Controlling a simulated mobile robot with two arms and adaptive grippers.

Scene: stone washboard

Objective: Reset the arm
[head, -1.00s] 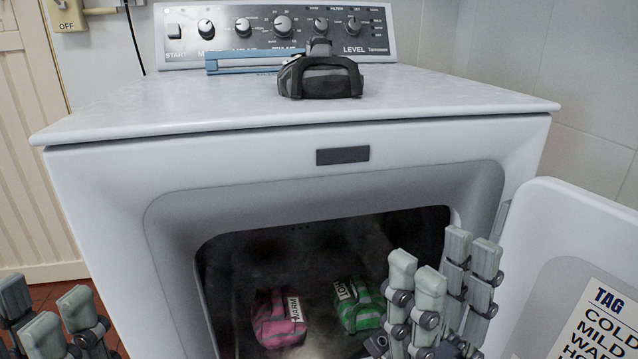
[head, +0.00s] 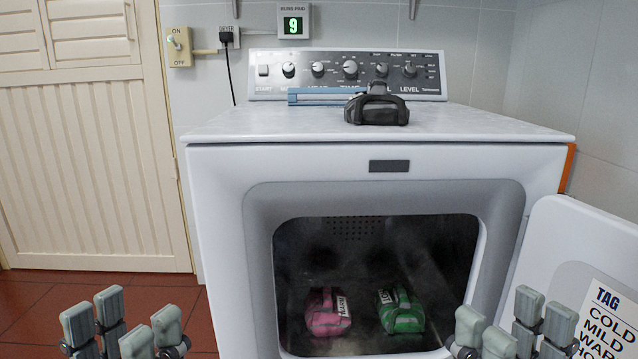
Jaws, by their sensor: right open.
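My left gripper (head: 122,328) is at the bottom left in the head view, in front of the floor, with its fingers apart and nothing seen between them. My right gripper (head: 514,328) is at the bottom right, in front of the machine's opening and its open door (head: 575,245). Its fingers are apart and empty. The lower parts of both grippers are cut off by the picture's edge. A pink striped bundle (head: 327,312) and a green striped bundle (head: 401,312), each with a white tag, lie inside the drum, apart from both grippers.
The white machine (head: 215,200) stands ahead with its door swung open to the right. A dark grey bundle (head: 376,108) and a blue bar-like item (head: 315,97) lie on its top. A cream slatted door (head: 95,170) and red tiled floor (head: 165,300) are at the left.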

